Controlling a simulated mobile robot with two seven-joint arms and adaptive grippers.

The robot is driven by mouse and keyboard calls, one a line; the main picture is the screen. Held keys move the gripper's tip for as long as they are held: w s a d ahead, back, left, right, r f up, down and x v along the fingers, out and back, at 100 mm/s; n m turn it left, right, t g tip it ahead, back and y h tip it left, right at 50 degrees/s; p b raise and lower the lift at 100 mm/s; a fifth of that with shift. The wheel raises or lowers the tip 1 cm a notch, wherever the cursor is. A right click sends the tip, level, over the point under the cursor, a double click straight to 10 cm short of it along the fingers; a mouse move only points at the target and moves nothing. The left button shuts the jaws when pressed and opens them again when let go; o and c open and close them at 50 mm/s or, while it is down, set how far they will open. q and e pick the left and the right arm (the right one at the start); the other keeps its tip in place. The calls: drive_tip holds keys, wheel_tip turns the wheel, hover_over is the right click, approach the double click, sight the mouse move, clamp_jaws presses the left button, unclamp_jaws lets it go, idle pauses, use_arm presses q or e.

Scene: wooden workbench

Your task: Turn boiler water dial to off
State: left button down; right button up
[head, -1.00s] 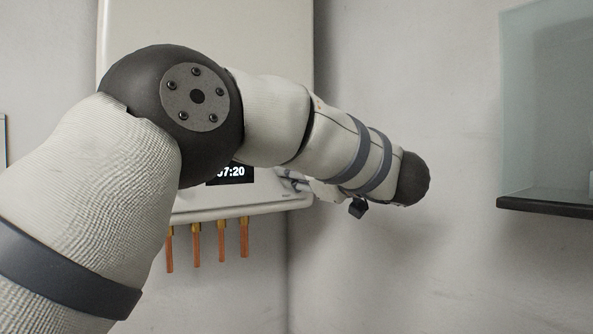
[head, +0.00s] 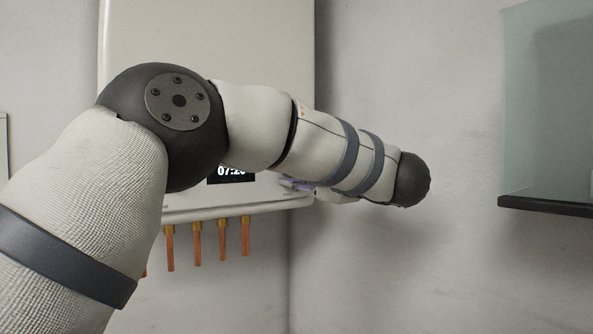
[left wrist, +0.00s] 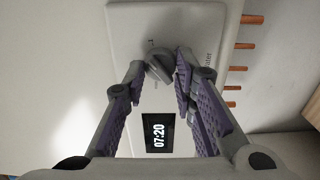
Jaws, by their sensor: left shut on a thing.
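The boiler (head: 205,30) is a white wall unit, with its lower front partly hidden behind my left arm in the head view. Its black display (left wrist: 159,134) reads 07:20 in the left wrist view. The grey dial (left wrist: 159,66) is on the boiler's panel above the display in that view, between my left fingertips. My left gripper (left wrist: 158,72) is shut on the dial, with its purple-padded fingers on either side. In the head view only a small part of the left gripper (head: 298,185) shows at the boiler's lower right corner, and the dial is hidden. My right gripper is not in view.
Several copper pipes (head: 222,240) hang below the boiler. A glass-sided cabinet or shelf with a dark bottom edge (head: 550,206) is on the wall at the right. The wall between it and my arm is bare.

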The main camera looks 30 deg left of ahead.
use_arm(q)
drive_tip(key=shift+w+f+n, duration=0.1)
drive_tip(key=shift+n, duration=2.4)
drive_tip(key=shift+f+n, duration=0.1)
drive_tip(key=shift+n, duration=2.4)
drive_tip(key=c, duration=1.3)
unclamp_jaws()
drive_tip(key=shift+d, duration=0.15)
drive_tip(key=v, duration=1.1)
drive_tip(key=shift+s+d, duration=0.2)
drive_tip(key=shift+d, duration=0.15)
